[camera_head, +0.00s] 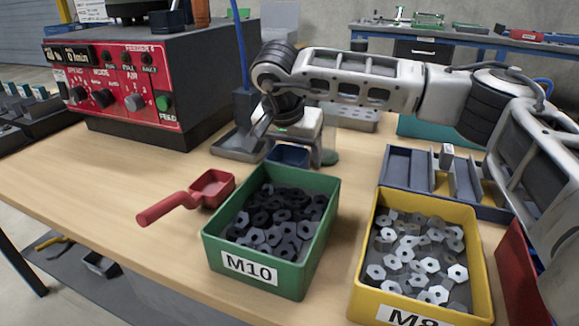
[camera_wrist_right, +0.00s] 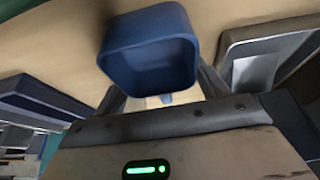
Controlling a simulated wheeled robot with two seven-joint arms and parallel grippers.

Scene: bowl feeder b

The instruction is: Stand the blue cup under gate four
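The small blue cup (camera_head: 288,155) is on the far side of the green M10 bin, below my right gripper (camera_head: 290,125). In the right wrist view the blue cup (camera_wrist_right: 150,50) is large, with its open mouth towards the camera. The fingers of my right gripper (camera_wrist_right: 162,85) are spread apart, one at each side of the cup. I cannot tell whether they press on it, or whether the cup touches the table. No gate marked four can be made out; the arm covers part of that area. My left gripper is not in view.
A feeder with a red control panel (camera_head: 115,88) stands at the left, with a grey metal tray (camera_head: 238,150) beside it. A red scoop (camera_head: 190,195), the green M10 bin (camera_head: 312,250) and a yellow bin (camera_head: 480,275) of nuts stand in front.

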